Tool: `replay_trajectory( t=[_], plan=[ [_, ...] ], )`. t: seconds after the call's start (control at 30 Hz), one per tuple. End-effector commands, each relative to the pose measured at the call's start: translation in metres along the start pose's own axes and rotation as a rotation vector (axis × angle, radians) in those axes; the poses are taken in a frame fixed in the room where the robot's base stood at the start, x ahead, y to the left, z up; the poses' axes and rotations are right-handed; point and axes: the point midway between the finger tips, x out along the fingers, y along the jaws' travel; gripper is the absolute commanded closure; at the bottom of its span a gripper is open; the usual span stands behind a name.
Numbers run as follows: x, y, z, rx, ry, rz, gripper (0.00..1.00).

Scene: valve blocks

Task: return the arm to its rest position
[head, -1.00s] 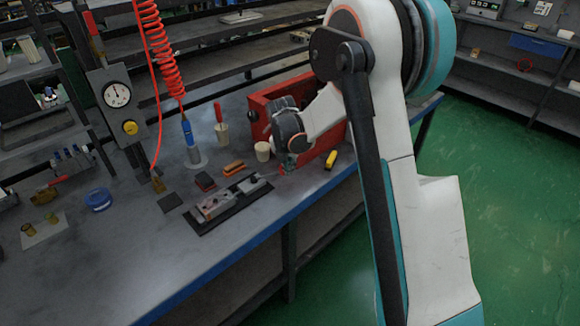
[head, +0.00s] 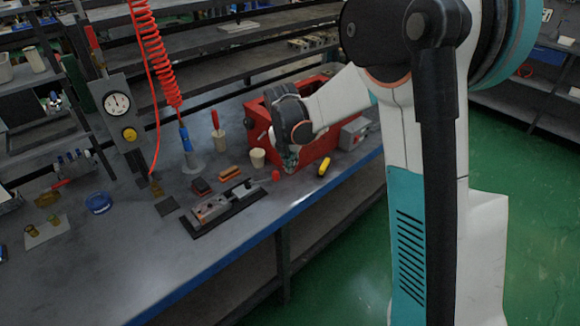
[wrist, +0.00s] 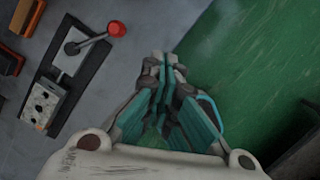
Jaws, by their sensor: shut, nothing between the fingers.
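My gripper (wrist: 166,75) is shut and empty in the wrist view, its teal and grey fingers together. It hangs above the bench's front edge, with green floor to its right. In the head view my gripper (head: 290,163) shows small below my dark wrist, in front of the red box; its fingertips are hard to make out there. My white and teal arm fills the right of the head view. A valve block (head: 218,207) on a black base plate lies on the bench left of my gripper.
A red box (head: 258,118) stands behind my gripper. A yellow-black object (head: 324,166), a beige cup (head: 257,158) and a blue bowl (head: 98,202) are on the bench. A red coiled hose (head: 156,55) hangs above. The bench's front left (head: 120,270) is clear.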

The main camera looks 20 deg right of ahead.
Motion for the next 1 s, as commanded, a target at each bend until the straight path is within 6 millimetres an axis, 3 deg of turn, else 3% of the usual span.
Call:
replay_trajectory(
  t=[0.63,0.77,1.0],
  plan=[
    [-0.010,-0.003,-0.001,0.033,-0.003,0.006,1.00],
    [-0.034,-0.012,-0.008,0.169,-0.013,0.029,1.00],
    [-0.097,-0.042,-0.035,0.603,-0.023,0.113,1.00]
  ],
)
